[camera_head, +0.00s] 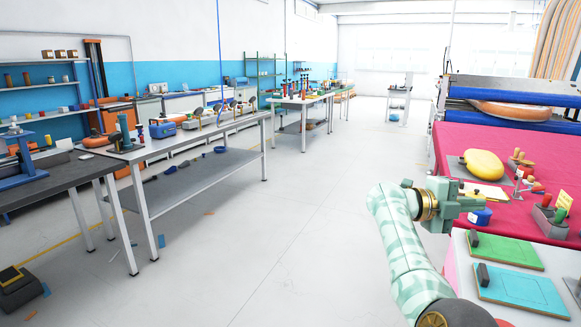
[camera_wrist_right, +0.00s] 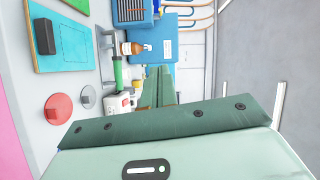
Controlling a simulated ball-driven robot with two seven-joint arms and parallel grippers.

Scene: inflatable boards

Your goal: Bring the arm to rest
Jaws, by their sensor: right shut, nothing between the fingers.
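My right arm (camera_head: 398,235) comes up from the bottom right in the head view, in pale green sleeving. Its gripper (camera_head: 478,203) points to the right, above the near end of the table with the red cover. It is shut with nothing between the fingers. My left gripper does not show in either view.
A green board (camera_head: 505,251) and a blue board (camera_head: 520,290) lie on the pale surface below the gripper. In the right wrist view a brown bottle (camera_wrist_right: 135,48) stands beyond the gripper.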

